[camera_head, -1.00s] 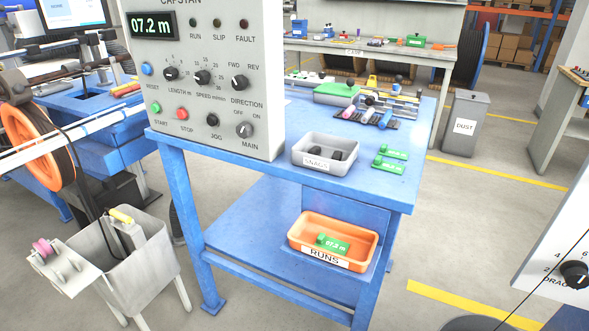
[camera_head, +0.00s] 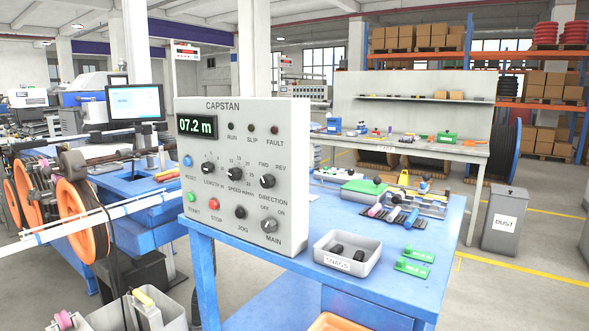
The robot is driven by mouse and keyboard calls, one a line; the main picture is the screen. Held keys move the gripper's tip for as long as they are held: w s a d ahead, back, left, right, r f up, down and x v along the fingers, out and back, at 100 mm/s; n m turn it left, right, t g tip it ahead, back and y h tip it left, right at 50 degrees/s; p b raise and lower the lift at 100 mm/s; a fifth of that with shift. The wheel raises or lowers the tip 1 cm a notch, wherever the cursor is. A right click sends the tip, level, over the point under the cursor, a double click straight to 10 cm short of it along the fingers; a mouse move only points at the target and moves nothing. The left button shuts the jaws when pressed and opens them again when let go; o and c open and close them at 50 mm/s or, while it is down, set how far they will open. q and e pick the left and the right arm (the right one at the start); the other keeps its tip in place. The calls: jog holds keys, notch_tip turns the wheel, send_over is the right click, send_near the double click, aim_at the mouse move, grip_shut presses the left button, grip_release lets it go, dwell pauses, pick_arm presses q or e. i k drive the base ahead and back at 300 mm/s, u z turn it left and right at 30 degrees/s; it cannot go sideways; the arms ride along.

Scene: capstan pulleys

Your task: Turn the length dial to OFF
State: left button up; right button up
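The length dial (camera_head: 208,168) is a small black knob marked LENGTH m on the white CAPSTAN control panel (camera_head: 250,120). Its setting is too small to read. The panel stands upright on the left part of the blue table. The display (camera_head: 197,126) above the dial reads 07.2 m. The speed dial (camera_head: 235,174), direction dial (camera_head: 267,181) and grey main switch (camera_head: 269,225) sit to its right and below. The blue reset, green start and red stop buttons are around it. Neither of my grippers shows in the view.
A grey SNAGS bin (camera_head: 347,256) with dark pieces and green tags (camera_head: 414,262) lie on the blue table (camera_head: 400,300) right of the panel. Orange pulleys (camera_head: 82,220) and a white rod stand at left. A DUST bin (camera_head: 505,220) stands on the floor at right.

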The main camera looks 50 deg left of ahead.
aim_at(207, 167)
jog(key=z, duration=0.4)
jog(key=k, duration=1.5)
jog(key=u, duration=2.1)
jog(key=i, duration=0.45)
jog(key=z, duration=0.05)
